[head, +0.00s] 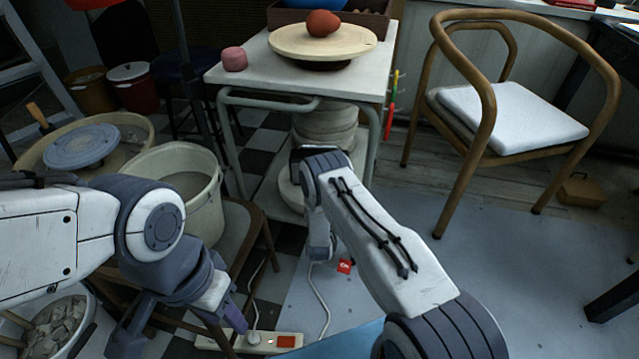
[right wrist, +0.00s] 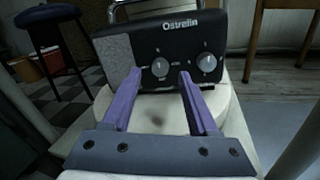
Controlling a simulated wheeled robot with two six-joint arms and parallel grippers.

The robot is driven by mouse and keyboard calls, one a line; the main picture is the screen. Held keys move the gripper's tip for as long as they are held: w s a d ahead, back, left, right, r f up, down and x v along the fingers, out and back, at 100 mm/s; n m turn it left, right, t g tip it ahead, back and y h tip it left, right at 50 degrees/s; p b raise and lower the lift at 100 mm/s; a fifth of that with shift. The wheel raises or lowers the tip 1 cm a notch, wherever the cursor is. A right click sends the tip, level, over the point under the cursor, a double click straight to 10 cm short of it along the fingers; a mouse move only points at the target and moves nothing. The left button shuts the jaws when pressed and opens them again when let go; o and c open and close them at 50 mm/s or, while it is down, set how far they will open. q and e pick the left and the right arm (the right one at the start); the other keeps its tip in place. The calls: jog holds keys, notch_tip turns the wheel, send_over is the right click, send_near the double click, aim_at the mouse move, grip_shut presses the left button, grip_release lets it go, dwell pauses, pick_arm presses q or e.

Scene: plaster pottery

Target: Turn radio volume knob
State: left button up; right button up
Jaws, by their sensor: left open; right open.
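A dark radio (right wrist: 180,40) labelled "Ostrelin" faces me in the right wrist view, with a grey speaker panel at its left. It has two pale round knobs, a left knob (right wrist: 160,67) and a right knob (right wrist: 207,62); I cannot read which is volume. My right gripper (right wrist: 159,74) is open and empty, its purple fingers pointing at the radio on either side of the left knob in the picture. Contact is not visible. In the head view my right arm hides that gripper. My left gripper (head: 180,328) is open and empty at the lower left.
The radio stands on a pale round slab (right wrist: 225,100). A white table (head: 225,75) with a wooden turntable (head: 285,42) stands over a stack of plaster discs (head: 325,125). A bucket (head: 200,210) and power strip (head: 290,341) are near my left arm. A chair (head: 510,120) stands right.

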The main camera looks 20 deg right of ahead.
jog(key=p+v, duration=0.2)
jog(key=v, duration=0.6)
jog(key=shift+s+p, duration=0.3)
jog(key=shift+p, duration=0.05)
jog(key=shift+w+r, duration=0.1)
